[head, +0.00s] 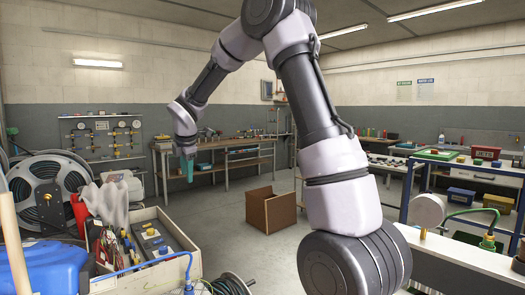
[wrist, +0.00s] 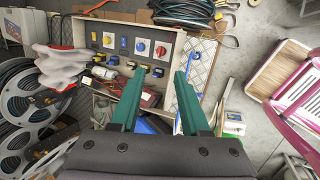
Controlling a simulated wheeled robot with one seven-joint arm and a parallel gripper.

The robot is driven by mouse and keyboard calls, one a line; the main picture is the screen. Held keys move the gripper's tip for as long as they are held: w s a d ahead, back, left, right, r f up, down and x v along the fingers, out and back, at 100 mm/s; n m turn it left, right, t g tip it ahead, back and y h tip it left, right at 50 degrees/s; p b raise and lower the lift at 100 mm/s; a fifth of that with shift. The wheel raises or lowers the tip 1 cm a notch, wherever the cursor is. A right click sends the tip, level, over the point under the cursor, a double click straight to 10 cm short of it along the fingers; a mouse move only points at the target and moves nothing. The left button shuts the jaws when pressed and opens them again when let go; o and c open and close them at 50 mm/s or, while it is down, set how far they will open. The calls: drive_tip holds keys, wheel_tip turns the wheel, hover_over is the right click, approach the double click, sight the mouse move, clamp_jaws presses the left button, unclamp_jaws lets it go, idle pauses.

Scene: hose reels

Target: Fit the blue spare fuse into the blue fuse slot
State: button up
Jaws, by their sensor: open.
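My gripper (wrist: 160,74) is open, its two green fingers apart with nothing seen between them. I cannot tell which is the blue spare fuse or the blue fuse slot.
A wooden box (head: 195,258) with a dark panel and mixed tools stands at lower left. Hose reels (head: 45,190) are left of it.

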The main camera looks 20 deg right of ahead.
drive_tip(key=s+d+r+m, duration=0.5)
drive_tip(key=s+r+m, duration=0.15)
drive_tip(key=s, duration=0.25)
drive_tip(key=s+d+r+m, duration=0.55)
drive_tip(key=s+m, duration=0.25)
drive_tip(key=s, duration=0.2)
drive_tip(key=s+d+m+t+y, duration=0.2)
drive_tip(key=s+d+m, duration=0.1)
drive_tip(key=s+m, duration=0.8)
drive_tip(key=s, duration=0.4)
drive_tip(key=shift+s+f, duration=0.2)
drive_tip(key=shift+s, duration=0.05)
drive_tip(key=shift+o, duration=0.3)
